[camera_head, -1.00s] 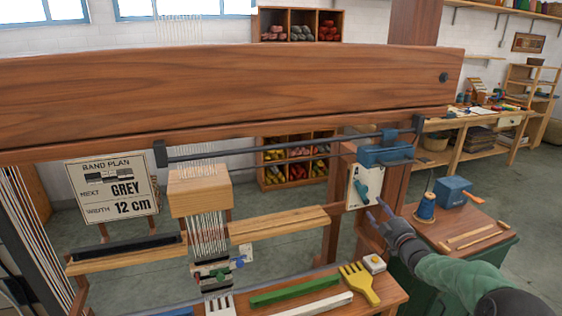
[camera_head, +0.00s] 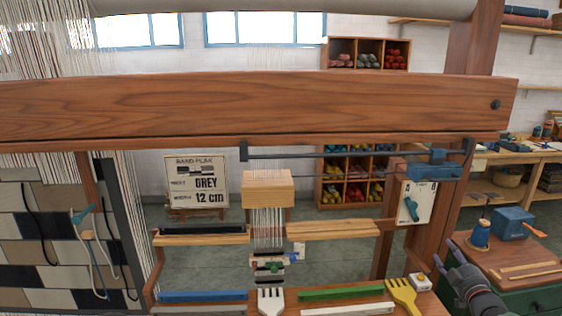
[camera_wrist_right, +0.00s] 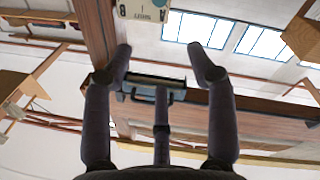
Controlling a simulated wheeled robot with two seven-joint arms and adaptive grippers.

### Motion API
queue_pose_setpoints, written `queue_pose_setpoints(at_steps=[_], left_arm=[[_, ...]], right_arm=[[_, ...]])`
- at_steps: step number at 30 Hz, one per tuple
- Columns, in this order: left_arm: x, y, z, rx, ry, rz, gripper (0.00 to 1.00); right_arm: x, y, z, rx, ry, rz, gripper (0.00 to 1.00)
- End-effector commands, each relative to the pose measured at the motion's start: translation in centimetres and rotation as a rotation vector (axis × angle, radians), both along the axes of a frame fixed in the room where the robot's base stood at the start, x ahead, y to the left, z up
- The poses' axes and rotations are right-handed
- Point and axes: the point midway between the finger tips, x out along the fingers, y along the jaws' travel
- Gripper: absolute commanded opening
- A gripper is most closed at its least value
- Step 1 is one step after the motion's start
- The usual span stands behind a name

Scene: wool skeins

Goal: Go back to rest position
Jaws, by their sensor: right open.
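My right gripper (camera_head: 462,258) is at the lower right of the head view, beside the right post of the wooden loom (camera_head: 250,108). In the right wrist view its fingers (camera_wrist_right: 166,62) are spread apart with nothing between them. My left gripper is not in view.
The front shelf holds a yellow comb (camera_head: 403,296), a white fork (camera_head: 270,301), and blue, green and white bars.

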Motion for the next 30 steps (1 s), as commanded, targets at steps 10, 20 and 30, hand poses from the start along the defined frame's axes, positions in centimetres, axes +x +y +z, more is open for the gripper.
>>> queue_pose_setpoints(at_steps=[10,20,30], left_arm=[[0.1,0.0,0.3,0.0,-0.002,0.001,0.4],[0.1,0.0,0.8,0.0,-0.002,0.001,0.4],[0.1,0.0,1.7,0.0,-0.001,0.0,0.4]], right_arm=[[0.8,3.2,-5.8,0.146,0.105,0.008,0.57],[0.2,9.6,-15.7,0.38,0.31,0.007,0.57],[-7.5,22.8,-31.1,0.722,0.744,-0.047,0.57]])
